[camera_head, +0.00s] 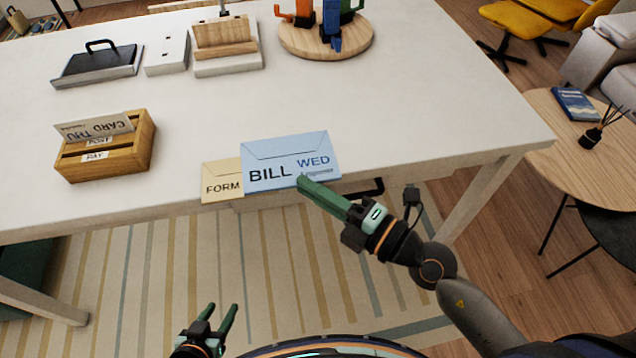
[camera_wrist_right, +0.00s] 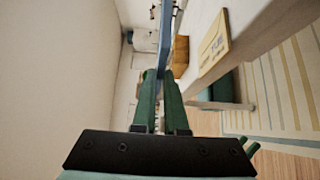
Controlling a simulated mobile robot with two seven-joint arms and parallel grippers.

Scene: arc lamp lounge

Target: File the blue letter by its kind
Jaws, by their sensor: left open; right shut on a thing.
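The blue letter (camera_head: 285,152), marked BILL and WED, is upright in my right gripper (camera_head: 303,183) near the table's front edge. The right wrist view shows its thin blue edge (camera_wrist_right: 166,38) between my right fingertips (camera_wrist_right: 160,76). A wooden sorter (camera_head: 132,157) stands to the left on the table, with slot labels that seem to read POST and PAY; it also shows in the right wrist view (camera_wrist_right: 181,56). A pale card (camera_head: 95,128), marked CARD THU upside down, stands in its back slot. My left gripper (camera_head: 221,307) is open and empty, low in front of the table.
A cream FORM envelope (camera_head: 222,184) lies at the table's front edge, partly hidden by the blue letter. A black-handled tray (camera_head: 97,66), a white block (camera_head: 167,54), a wooden holder (camera_head: 226,40) and a round wooden board (camera_head: 352,40) stand farther back. The white table (camera_head: 420,110) is clear at right.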

